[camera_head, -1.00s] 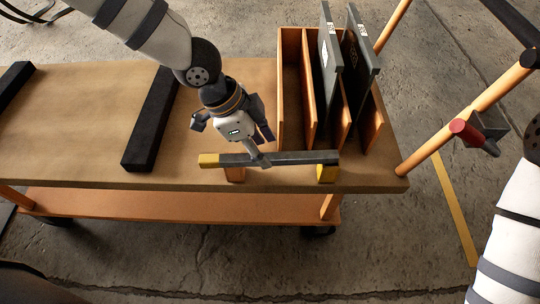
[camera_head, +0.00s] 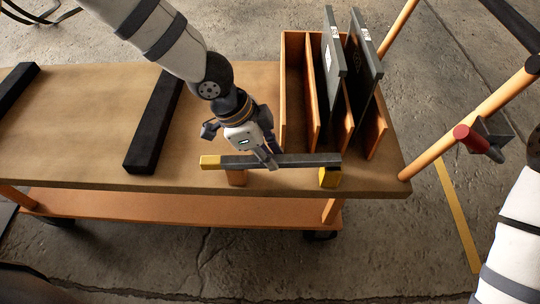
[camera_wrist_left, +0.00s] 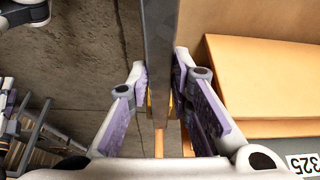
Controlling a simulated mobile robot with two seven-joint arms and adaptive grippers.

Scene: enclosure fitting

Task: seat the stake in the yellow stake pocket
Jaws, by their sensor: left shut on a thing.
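The stake (camera_head: 305,160) is a long dark grey bar with a yellow end on the left. It lies level along the cart's front edge, its right end over the yellow stake pocket (camera_head: 330,179). An orange pocket (camera_head: 236,178) is under its left part. I cannot tell whether the bar touches either pocket. My left gripper (camera_head: 272,161) is shut on the stake near its middle. In the left wrist view the stake (camera_wrist_left: 160,50) runs between the two fingertips (camera_wrist_left: 160,85). My right gripper is out of view.
The cart deck (camera_head: 80,120) carries black bars (camera_head: 154,120) at left. An orange slotted rack (camera_head: 291,110) with dark panels (camera_head: 365,75) stands behind the stake's right half. A red-ended grey fitting (camera_head: 480,140) is on the cart's handle at right. The deck between bar and rack is mostly clear.

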